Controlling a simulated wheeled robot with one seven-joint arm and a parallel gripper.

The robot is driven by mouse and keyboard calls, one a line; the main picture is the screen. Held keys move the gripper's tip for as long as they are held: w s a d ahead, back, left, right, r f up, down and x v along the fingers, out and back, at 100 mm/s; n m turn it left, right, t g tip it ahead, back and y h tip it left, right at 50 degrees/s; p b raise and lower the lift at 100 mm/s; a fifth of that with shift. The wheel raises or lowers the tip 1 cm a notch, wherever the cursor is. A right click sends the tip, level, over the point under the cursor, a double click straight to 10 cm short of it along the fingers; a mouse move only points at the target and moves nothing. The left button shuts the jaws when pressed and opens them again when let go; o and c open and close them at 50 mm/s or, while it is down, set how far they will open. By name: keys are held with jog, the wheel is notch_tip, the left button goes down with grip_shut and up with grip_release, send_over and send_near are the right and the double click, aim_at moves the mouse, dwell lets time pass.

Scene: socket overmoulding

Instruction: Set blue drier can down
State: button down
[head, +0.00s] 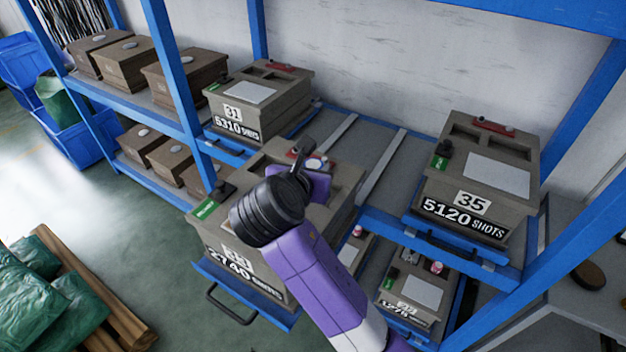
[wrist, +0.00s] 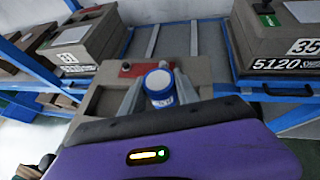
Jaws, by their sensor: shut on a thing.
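The blue drier can (wrist: 160,88) is a small white can with a blue rim and blue marking. It is upright between the two grey fingers of my gripper (wrist: 160,95), which is shut on it. In the head view my gripper (head: 308,170) is over the top of the grey-brown mould box marked 2740 SHOTS (head: 240,262), and a bit of the can (head: 316,163) shows behind it. A red part (wrist: 132,69) lies on the box top behind the can. I cannot tell whether the can touches the box.
The 2740 box sits on a pulled-out blue tray (head: 243,292). Box 31 (head: 245,122) stands to the left and box 35 (head: 472,200) to the right on the blue rack. Bare shelf (head: 360,145) lies between them. Lower boxes (head: 412,292) sit beneath.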

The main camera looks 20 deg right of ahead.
jog(key=shift+f, duration=1.7)
jog(key=shift+f, duration=0.1)
jog(key=c, duration=0.9)
grip_release()
jog(key=shift+s+a+r, duration=0.1)
jog(key=shift+r, duration=0.1)
jog(key=v, duration=1.1)
jog(key=shift+s+a+r, duration=0.1)
jog(key=shift+s+a, duration=0.1)
jog(key=shift+s, duration=0.15)
